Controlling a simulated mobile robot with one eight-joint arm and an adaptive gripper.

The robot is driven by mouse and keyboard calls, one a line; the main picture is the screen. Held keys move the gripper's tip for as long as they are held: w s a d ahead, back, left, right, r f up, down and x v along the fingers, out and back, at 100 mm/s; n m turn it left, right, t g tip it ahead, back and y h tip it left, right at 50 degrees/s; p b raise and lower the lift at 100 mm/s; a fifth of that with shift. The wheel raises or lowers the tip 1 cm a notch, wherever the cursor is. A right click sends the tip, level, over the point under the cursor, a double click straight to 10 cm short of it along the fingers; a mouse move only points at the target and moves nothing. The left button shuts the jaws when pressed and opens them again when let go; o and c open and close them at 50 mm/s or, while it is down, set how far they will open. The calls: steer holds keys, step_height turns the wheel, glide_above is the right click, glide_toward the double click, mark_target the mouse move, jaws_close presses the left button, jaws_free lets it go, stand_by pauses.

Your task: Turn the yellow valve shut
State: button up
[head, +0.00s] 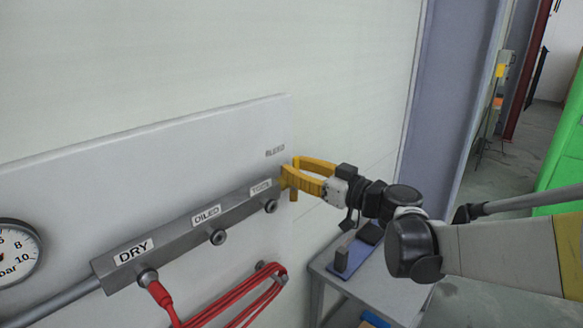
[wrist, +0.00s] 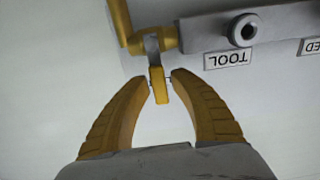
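The yellow valve (wrist: 163,40) sits at the end of the grey manifold bar, beside the TOOL label, in the wrist view, which shows the bar upside down. Its handle is a grey metal strip with a yellow tip (wrist: 159,85). A yellow pipe piece runs from the valve to the top edge. My gripper (wrist: 160,78) has its two orange-yellow fingers apart, one on each side of the handle tip, with a narrow gap seeming to remain. In the head view my gripper (head: 294,170) is at the bar's right end and hides most of the valve (head: 293,195).
The manifold bar (head: 180,230) carries DRY, OILED and TOOL outlets on a pale wall panel (head: 130,160) marked BLEED. A red hose (head: 235,305) hangs below, and a gauge (head: 15,252) is at left. A grey cart (head: 370,285) stands under my arm.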

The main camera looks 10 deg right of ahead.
steer(key=shift+o, duration=0.3)
steer(key=v, duration=1.2)
steer(key=s+a+f+m+g+h+b, duration=0.1)
steer(key=s+a+f+g+h+b, duration=0.2)
steer(key=f, duration=0.4)
steer(key=s+a+f+m+g+b, duration=0.2)
steer(key=s+a+f, duration=0.25)
steer(key=f, duration=0.25)
steer(key=s+d+f+m+g+h+b, duration=0.2)
steer(key=s+d+f+m+h+b, duration=0.2)
steer(key=s+f+h, duration=0.3)
step_height(320, 180, down, 4)
steer(key=shift+s+d+f+g, duration=0.2)
steer(key=shift+s+d+g, duration=0.15)
steer(key=shift+s, duration=0.8)
